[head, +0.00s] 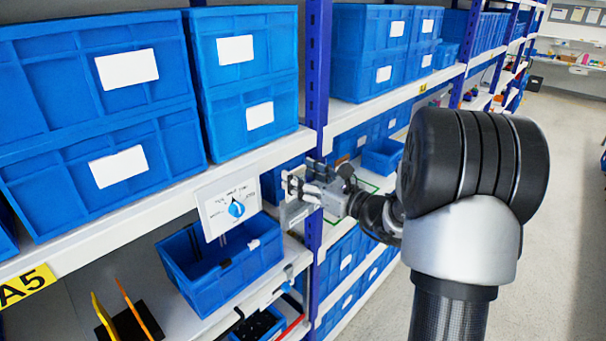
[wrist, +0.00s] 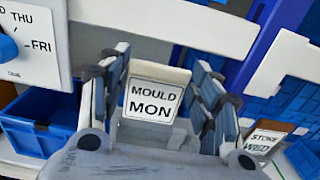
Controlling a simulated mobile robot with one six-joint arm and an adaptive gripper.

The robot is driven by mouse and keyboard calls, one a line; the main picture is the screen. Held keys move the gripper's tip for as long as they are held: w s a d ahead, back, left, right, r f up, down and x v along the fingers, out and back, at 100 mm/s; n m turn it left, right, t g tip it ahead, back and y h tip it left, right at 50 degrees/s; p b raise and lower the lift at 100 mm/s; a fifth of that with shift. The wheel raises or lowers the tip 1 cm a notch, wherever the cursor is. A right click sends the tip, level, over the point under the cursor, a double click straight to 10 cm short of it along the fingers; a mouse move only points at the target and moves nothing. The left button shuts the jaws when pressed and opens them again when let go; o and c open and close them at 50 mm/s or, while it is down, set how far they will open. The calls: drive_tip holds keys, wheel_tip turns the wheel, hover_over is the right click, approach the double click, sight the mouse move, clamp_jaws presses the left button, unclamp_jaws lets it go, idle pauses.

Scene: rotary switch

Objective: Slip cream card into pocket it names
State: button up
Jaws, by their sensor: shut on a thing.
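In the wrist view a cream card (wrist: 155,92) with a white label reading "MOULD MON" stands between the two fingers of my gripper (wrist: 160,68). The gripper is shut on it. In the head view my gripper (head: 298,186) is in front of the blue shelf post, right of a white panel (head: 215,200) with a blue rotary knob (head: 236,209). In the wrist view the panel (wrist: 40,60) shows THU and FRI beside the knob (wrist: 6,45). A brown-topped card (wrist: 262,143) reading "STORE WED" is at lower right. I cannot make out any pocket clearly.
A blue open bin (head: 215,262) sits below the panel, with dark thin items in it. The blue shelf post (head: 317,90) rises just behind my gripper. Stacked blue crates (head: 95,100) fill the upper shelf. The aisle floor (head: 560,150) at right is clear.

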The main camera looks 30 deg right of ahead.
drive_tip(key=shift+f+b, duration=1.4)
drive_tip(key=shift+f, duration=0.55)
drive_tip(key=o, duration=0.9)
drive_tip(key=shift+c, duration=0.2)
drive_tip(key=v, duration=1.2)
drive_tip(key=shift+a+r, duration=0.1)
